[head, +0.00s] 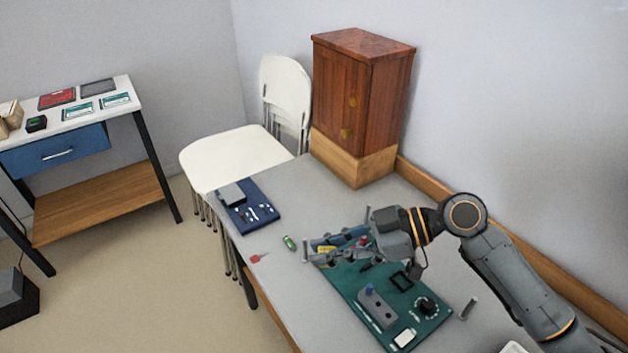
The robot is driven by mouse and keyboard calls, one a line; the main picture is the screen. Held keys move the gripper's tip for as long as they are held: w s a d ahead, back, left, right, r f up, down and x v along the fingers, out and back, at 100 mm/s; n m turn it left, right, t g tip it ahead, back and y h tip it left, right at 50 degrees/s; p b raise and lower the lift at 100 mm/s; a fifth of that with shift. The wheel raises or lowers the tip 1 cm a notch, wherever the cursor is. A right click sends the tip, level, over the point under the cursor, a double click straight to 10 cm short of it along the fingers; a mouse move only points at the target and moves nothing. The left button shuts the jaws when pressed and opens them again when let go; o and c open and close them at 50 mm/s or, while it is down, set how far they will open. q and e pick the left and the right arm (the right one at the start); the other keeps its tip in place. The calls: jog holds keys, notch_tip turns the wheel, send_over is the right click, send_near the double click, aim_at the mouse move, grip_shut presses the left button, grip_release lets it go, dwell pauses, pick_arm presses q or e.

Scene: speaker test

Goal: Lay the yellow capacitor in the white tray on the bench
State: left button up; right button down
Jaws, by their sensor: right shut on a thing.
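The yellow capacitor (325,249) shows as a small yellow piece at the tips of my right gripper (329,248). The gripper is shut on it, over the far left corner of the green circuit board (343,283). The fingers hide part of the capacitor, and I cannot tell whether it touches the board. A white piece with a rim (513,348), possibly the white tray, is cut off by the bottom edge at the right. My left gripper is not in view.
Upright metal posts (467,309) stand around the board on the grey bench (290,205). A green part (289,243) and a red part (257,258) lie near the left edge. A wooden cabinet (340,95) stands at the back.

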jog(key=s+d+f+m+t+h, duration=0.2)
jog(key=d+m+t, duration=0.4)
jog(key=d, duration=0.8)
jog(key=shift+s+t+h, duration=0.3)
jog(key=shift+s+t, duration=0.2)
